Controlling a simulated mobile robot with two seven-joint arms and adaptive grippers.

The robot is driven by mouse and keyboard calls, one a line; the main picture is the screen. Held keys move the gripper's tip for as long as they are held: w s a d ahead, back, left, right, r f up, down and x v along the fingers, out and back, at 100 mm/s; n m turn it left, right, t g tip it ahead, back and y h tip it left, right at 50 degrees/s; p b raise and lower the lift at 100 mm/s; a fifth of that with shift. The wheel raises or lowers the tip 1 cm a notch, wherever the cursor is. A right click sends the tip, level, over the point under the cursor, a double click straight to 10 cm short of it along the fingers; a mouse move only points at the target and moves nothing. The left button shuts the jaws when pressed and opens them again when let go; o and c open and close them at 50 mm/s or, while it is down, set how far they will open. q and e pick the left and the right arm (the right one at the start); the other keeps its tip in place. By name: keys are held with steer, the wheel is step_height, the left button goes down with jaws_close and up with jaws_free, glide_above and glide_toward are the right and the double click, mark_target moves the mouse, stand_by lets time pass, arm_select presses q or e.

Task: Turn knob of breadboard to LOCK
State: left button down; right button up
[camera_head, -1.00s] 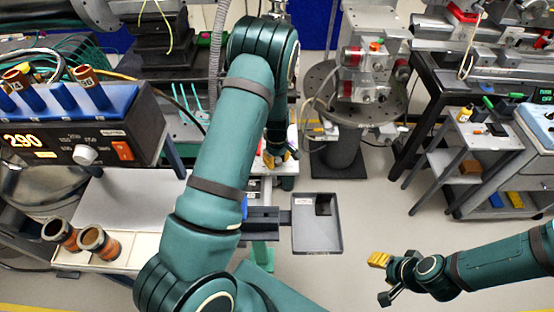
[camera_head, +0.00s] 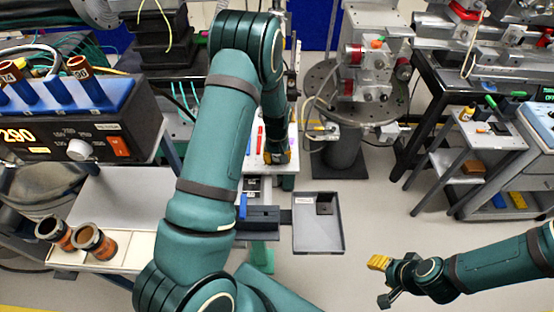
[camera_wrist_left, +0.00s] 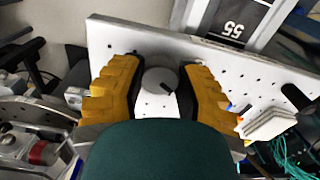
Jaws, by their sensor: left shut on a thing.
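The breadboard (camera_wrist_left: 225,75) is a pale perforated plate in the left wrist view. It also shows in the head view (camera_head: 286,178), partly hidden by my left arm. Its knob (camera_wrist_left: 155,79) is a round grey disc with a dark pointer mark, on a pale base. My left gripper (camera_wrist_left: 164,66) is shut on the knob, with one yellow finger on each side. In the head view my left gripper (camera_head: 277,158) points down at the board. No LOCK lettering is readable. My right gripper (camera_head: 378,262) hangs over the floor at right, its finger gap unclear.
A grey tray (camera_head: 318,243) sits just in front of the board. A control box (camera_head: 75,130) reading 290 and two copper-coloured cylinders (camera_head: 95,242) stand at left. A flanged column stand (camera_head: 345,150) is behind right, and a grey cart (camera_head: 470,150) is farther right.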

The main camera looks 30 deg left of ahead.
arm_select(q)
steer(key=m+b, duration=0.1)
steer(key=m, duration=0.3)
steer(key=shift+s+f+m+b, duration=0.1)
steer(key=shift+f+m+b, duration=0.05)
steer(key=shift+m+b, duration=0.15)
steer(key=m+b, duration=0.1)
steer(key=m, duration=0.2)
steer(key=shift+m, duration=0.3)
steer(key=shift+a+m+b, duration=0.1)
steer(key=shift+m+b, duration=0.25)
steer(key=shift+m, duration=1.25)
steer(key=c, duration=0.6)
jaws_free()
